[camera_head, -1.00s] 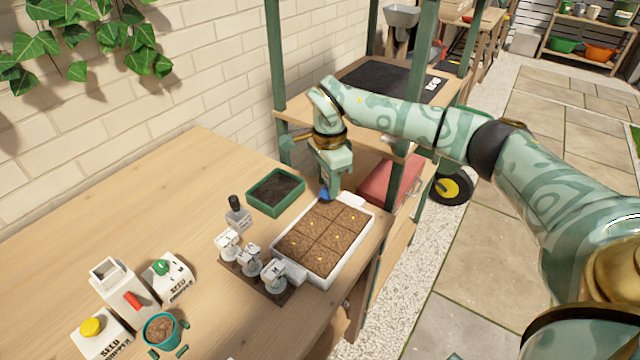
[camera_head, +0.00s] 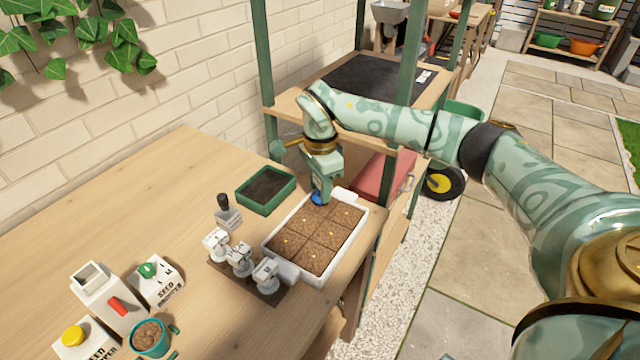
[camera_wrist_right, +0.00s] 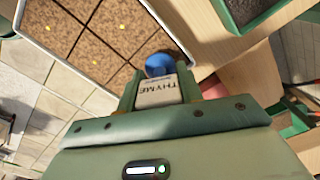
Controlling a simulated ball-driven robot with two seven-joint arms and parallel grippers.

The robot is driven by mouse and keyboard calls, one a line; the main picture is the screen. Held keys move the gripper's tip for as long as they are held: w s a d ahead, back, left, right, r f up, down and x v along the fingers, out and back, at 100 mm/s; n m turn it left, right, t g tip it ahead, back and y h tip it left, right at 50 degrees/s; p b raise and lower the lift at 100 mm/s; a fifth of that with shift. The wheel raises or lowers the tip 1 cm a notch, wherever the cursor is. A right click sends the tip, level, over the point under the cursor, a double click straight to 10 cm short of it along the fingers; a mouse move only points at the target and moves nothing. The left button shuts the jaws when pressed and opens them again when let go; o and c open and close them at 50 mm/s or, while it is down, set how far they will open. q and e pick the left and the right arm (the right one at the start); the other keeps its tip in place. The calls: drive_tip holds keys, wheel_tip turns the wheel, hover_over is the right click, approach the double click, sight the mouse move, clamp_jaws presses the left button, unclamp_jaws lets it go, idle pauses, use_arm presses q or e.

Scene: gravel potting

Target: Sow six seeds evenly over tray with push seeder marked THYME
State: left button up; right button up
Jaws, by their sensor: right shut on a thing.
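The white seed tray (camera_head: 350,249) is at the right of the bench, with brown soil in six cells. Small yellow seeds (camera_head: 308,226) lie apart on several cells; more show in the right wrist view (camera_wrist_right: 95,58). My right gripper (camera_head: 320,186) is over the tray's far left part, shut on the push seeder (camera_wrist_right: 158,92). Its white label reads THYME and its blue end (camera_head: 319,199) points down at the far left cell. I cannot tell whether it touches the soil. The gripper and seeder hide part of that cell. My left gripper is not in view.
A green tray of dark soil (camera_head: 243,198) stands left of the seed tray. Nearer are a black-knobbed tool (camera_head: 228,215) and a dark rack (camera_head: 247,283) with white devices. White seed boxes (camera_head: 155,283) and a teal pot (camera_head: 150,340) stand front left. The back left bench is clear.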

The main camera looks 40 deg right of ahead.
drive_tip(key=shift+f, duration=0.6)
idle(1.3)
wheel_tip(320, 180, up, 3)
drive_tip(key=p, duration=0.3)
drive_tip(key=shift+r, duration=0.15)
drive_tip(key=shift+f, duration=0.2)
drive_tip(key=shift+r, duration=0.1)
